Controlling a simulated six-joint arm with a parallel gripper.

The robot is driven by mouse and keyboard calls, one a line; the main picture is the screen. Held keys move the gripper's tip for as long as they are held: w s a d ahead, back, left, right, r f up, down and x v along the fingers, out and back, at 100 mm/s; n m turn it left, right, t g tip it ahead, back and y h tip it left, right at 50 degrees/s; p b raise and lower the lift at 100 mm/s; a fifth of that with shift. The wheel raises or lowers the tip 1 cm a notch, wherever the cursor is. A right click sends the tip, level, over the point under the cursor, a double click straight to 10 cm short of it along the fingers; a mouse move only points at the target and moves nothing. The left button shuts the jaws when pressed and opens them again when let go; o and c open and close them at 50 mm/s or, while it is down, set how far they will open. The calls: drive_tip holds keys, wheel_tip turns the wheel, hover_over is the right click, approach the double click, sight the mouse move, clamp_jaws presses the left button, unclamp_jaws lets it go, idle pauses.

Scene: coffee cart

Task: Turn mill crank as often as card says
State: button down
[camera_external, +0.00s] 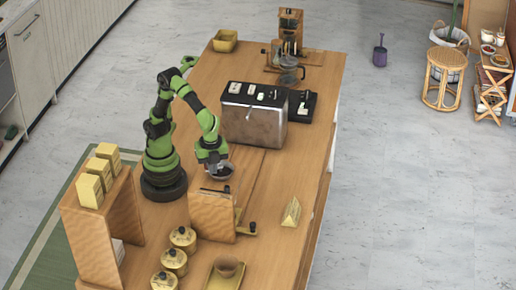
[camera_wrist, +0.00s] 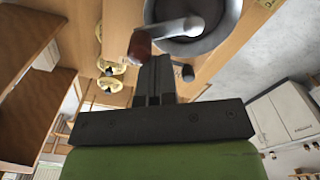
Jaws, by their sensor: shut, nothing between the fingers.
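The mill shows in the wrist view as a round grey metal hopper (camera_wrist: 207,28) with a light metal crank arm (camera_wrist: 165,32) across it. A red-brown crank knob (camera_wrist: 140,46) sits at the arm's end. My gripper (camera_wrist: 155,62) is shut and empty, its fingertips close beside the knob; I cannot tell if they touch it. In the external view my gripper (camera_external: 214,163) is low over the dark hopper (camera_external: 221,172), partly hiding it, behind a wooden box (camera_external: 212,216). A yellow tent-shaped card (camera_external: 291,212) stands to the right; its writing is unreadable here.
Several lidded yellow canisters (camera_external: 174,262) and a yellow tray (camera_external: 213,281) with a brown cup stand at the front. A wooden shelf (camera_external: 92,235) is at left. A large metal machine (camera_external: 254,116) stands behind the gripper. The counter is clear around the card.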

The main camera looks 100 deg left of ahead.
drive_tip(key=shift+s+a, duration=0.4)
drive_tip(key=shift+s, duration=0.35)
drive_tip(key=shift+s+a, duration=0.5)
drive_tip(key=shift+a, duration=0.2)
drive_tip(key=shift+a, duration=0.1)
drive_tip(key=shift+s+a, duration=0.25)
drive_tip(key=shift+a, duration=0.5)
